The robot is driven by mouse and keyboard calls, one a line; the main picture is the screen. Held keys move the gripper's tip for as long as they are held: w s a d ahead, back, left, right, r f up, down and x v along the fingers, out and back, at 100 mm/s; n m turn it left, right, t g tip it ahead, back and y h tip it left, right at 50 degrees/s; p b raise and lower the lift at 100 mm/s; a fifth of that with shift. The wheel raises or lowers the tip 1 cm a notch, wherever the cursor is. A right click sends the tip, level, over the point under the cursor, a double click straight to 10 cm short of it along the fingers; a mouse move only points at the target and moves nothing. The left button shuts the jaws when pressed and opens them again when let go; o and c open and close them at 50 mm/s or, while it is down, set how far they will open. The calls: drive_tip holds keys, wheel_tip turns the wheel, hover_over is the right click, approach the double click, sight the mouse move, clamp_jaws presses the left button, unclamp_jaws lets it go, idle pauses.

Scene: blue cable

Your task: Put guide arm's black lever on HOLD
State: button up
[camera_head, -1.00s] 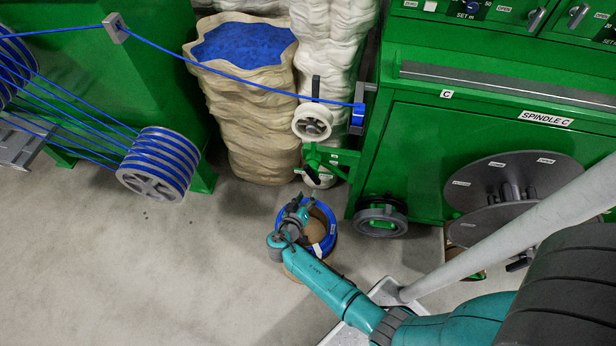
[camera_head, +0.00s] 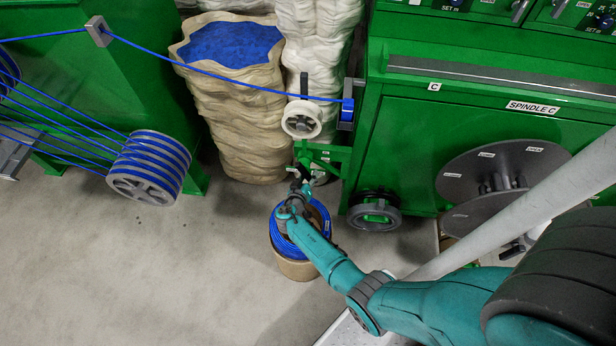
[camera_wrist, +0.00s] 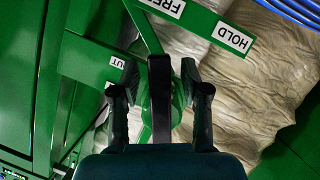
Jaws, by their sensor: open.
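The black lever (camera_wrist: 160,100) stands upright in the middle of the wrist view, on the green guide arm (camera_wrist: 95,66). The guide arm also shows in the head view (camera_head: 325,153), below a white wheel. A FREE label (camera_wrist: 163,6) and a HOLD label (camera_wrist: 232,38) appear upside down, at the top and upper right of the wrist view; the lever is at neither label in the picture. My gripper (camera_wrist: 159,74) is open, with one finger on each side of the lever and gaps visible. In the head view my gripper (camera_head: 301,172) is just below the guide arm, too small to read.
A blue cable coil on a tan drum (camera_head: 296,268) lies beneath my arm. A beige sack (camera_head: 235,110) stands behind. Blue cable crosses above.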

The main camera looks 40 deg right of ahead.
clamp_jaws()
drive_tip(key=shift+w, duration=0.1)
idle(0.3)
drive_tip(key=shift+w+a+m+t+y, duration=0.45)
drive_tip(key=shift+m+t, duration=0.2)
drive_tip(key=shift+m, duration=0.5)
drive_tip(key=shift+w+a+m+t+y, duration=0.3)
drive_tip(key=shift+w+m+t+y, duration=0.25)
drive_tip(key=shift+m, duration=0.55)
drive_tip(key=shift+w+a+m+t+y, duration=0.45)
drive_tip(key=shift+m+t, duration=0.25)
drive_tip(key=shift+m, duration=0.45)
